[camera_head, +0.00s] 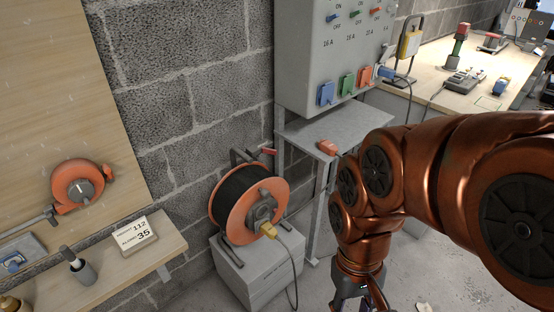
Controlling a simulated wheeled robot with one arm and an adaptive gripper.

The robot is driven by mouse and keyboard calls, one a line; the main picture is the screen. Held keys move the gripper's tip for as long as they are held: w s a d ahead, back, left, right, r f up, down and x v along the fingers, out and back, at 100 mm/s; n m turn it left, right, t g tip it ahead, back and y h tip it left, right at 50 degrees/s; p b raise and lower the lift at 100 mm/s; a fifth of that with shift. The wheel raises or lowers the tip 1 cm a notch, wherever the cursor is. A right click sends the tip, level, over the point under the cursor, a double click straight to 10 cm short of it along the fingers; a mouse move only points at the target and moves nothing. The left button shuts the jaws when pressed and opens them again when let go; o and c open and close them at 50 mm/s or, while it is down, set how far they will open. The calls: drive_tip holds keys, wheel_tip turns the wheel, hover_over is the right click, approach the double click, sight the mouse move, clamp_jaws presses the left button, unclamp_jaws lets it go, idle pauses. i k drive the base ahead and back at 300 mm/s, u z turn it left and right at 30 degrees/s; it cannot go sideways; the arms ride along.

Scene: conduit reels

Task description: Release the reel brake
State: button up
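The cable reel (232,196) has orange flanges and black cable. It stands in a dark frame on a pale grey box (252,268), left of centre. A small red lever (268,151) sticks out at the top of the reel's frame; I cannot tell for sure whether it is the brake. A yellow plug (269,230) sits at the hub, with a cable hanging down. My gripper (362,302) is at the bottom edge, right of the reel and apart from it. Its fingertips are cut off by the frame, so its opening is not clear.
A grey cabinet (310,60) with coloured sockets hangs on the block wall. Below it, a grey shelf (347,124) bears a small orange-red item (328,147). A wooden ledge (110,275) with a number card (135,235) is at left. Floor shows between the reel's box and my arm.

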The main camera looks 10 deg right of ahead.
sight(274, 151)
drive_tip(key=k, duration=1.35)
drive_tip(key=u, duration=0.6)
drive_tip(key=i, duration=0.55)
drive_tip(key=u, duration=0.8)
drive_tip(key=i, duration=0.65)
drive_tip(key=z, duration=0.5)
drive_tip(key=i, duration=0.65)
drive_tip(key=z, duration=0.95)
drive_tip(key=i, duration=0.35)
